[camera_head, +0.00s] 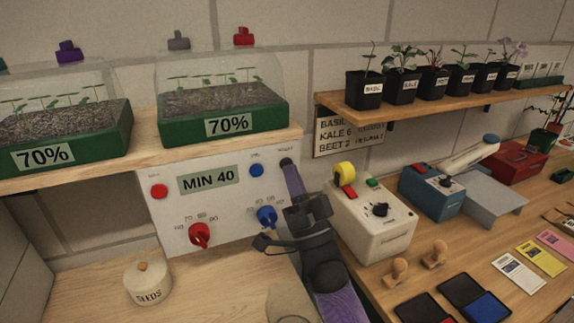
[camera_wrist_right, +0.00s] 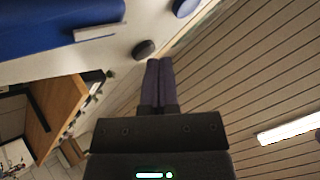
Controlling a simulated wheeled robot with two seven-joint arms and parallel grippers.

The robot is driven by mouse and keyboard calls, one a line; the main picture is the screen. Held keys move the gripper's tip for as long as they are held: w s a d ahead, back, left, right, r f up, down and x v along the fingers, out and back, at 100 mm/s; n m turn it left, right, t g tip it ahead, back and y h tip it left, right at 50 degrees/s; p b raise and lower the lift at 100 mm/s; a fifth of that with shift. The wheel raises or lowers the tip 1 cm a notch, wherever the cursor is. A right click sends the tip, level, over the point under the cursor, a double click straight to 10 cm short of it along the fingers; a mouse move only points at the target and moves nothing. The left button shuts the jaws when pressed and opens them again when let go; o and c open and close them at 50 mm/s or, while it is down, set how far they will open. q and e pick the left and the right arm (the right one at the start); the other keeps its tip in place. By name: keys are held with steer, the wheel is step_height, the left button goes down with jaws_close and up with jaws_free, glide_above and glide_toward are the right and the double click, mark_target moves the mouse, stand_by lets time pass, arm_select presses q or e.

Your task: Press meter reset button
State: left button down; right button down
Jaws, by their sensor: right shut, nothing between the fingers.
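My left gripper is not in view.
The panel's red knob (camera_head: 199,235) and blue knob (camera_head: 266,217) stick out left of my right arm. Green seedling trays (camera_head: 262,118) stand on the shelf above. A white box (camera_head: 372,225) with a yellow roll stands right of my arm. A seeds jar (camera_head: 147,284) is at lower left.

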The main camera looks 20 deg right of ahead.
steer(key=shift+w, duration=0.2)
stand_by(0.3)
steer(key=shift+w, duration=0.1)
stand_by(0.3)
steer(key=shift+s+r+p, duration=0.1)
steer(key=shift+s+p, duration=0.25)
steer(key=shift+s, duration=0.4)
